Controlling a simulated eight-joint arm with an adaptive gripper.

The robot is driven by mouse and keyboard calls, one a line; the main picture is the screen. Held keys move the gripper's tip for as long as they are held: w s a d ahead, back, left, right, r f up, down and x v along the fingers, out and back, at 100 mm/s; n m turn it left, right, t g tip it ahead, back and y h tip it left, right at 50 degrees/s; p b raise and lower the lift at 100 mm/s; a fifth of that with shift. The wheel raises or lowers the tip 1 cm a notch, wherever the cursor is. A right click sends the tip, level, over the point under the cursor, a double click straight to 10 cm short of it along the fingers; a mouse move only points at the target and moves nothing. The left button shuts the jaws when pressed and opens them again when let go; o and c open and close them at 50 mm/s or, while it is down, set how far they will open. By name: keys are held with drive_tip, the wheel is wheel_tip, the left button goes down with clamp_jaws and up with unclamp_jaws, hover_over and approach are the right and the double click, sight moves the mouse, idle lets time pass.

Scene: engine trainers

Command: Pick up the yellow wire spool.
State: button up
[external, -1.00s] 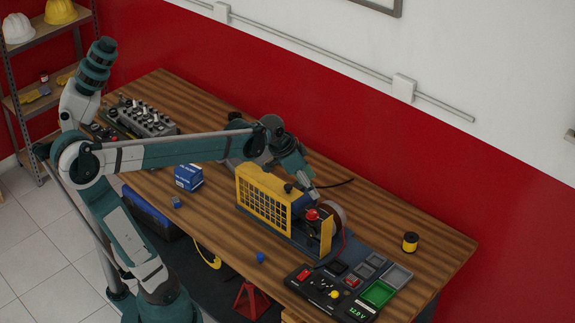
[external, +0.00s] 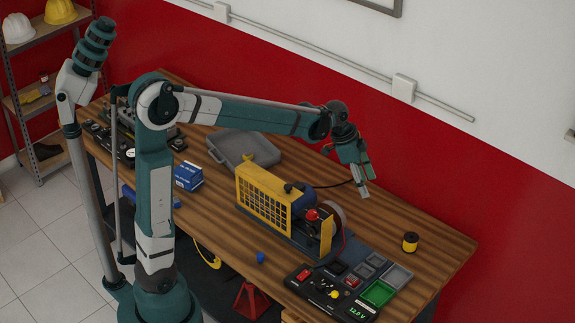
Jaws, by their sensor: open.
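The yellow wire spool (external: 410,242), with dark ends, stands upright on the right part of the wooden workbench. My gripper (external: 364,192) is open and empty. It hangs pointing down, to the left of the spool and further back, behind the yellow engine trainer. It is clearly apart from the spool.
The yellow engine trainer (external: 264,206) stands mid-bench on a dark base. A control panel (external: 330,293) and small trays, one green (external: 378,293), lie at the front right. A grey case (external: 232,148) and a blue box (external: 189,177) are further left. Bare wood surrounds the spool.

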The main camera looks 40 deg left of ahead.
drive_tip(key=w+d+f+m+g+p, duration=0.1)
drive_tip(key=w+d+f+m+p, duration=0.25)
drive_tip(key=w+d, duration=0.35)
drive_tip(key=m+g+h+p, duration=0.1)
drive_tip(key=m+p, duration=0.1)
approach(413, 238)
drive_tip(key=shift+w+d+f, duration=0.2)
drive_tip(key=shift+d+f, duration=0.25)
drive_tip(key=shift+f, duration=0.8)
drive_tip(key=shift+f, duration=0.1)
drive_tip(key=shift+x, duration=1.2)
drive_tip(key=shift+s, duration=0.1)
drive_tip(key=shift+x, duration=2.65)
